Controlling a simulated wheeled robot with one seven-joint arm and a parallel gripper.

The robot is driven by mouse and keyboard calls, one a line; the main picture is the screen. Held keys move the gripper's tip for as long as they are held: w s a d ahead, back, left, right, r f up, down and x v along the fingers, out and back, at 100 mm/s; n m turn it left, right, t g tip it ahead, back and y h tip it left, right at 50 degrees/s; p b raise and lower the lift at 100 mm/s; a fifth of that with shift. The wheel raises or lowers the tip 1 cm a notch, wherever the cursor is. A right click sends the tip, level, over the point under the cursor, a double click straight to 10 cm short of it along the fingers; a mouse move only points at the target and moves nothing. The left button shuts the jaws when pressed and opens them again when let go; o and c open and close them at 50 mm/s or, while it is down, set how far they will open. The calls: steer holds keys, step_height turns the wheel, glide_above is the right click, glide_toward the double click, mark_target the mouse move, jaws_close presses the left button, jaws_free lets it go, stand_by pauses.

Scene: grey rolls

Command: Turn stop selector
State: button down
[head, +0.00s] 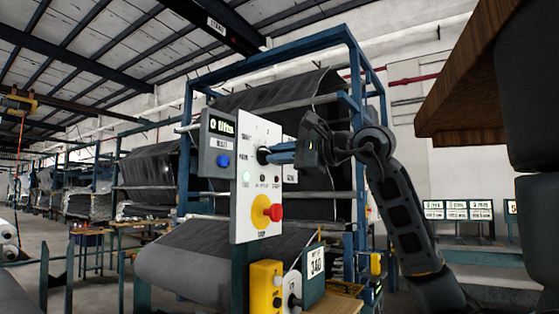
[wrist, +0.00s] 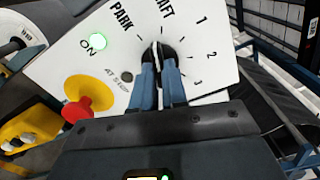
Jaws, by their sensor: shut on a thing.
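The stop selector is a dark rotary knob (wrist: 159,56) on a white control panel (head: 258,215), with PARK, a label ending in AFT, and 1, 2, 3 printed around it. My gripper (wrist: 160,78) is shut on the knob, its two blue fingers on either side of it. In the head view my gripper (head: 266,155) reaches the panel from the right, and its fingers hide most of the knob. A light pointer mark shows at the knob's top in the wrist view, towards the gap between PARK and the AFT label.
Below the knob is a red stop button (head: 275,212) on a yellow base; it also shows in the wrist view (wrist: 77,110). A green ON lamp (wrist: 97,42) is lit. A grey counter display (head: 219,127) is left of the panel. A blue-framed roll machine (head: 186,150) stands behind.

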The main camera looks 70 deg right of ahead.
steer(key=shift+f+m, duration=0.1)
steer(key=shift+m, duration=5)
steer(key=c, duration=1.2)
jaws_free()
steer(key=shift+o, duration=0.2)
steer(key=b+v, duration=0.1)
steer(key=v, duration=0.6)
steer(key=shift+s, duration=0.4)
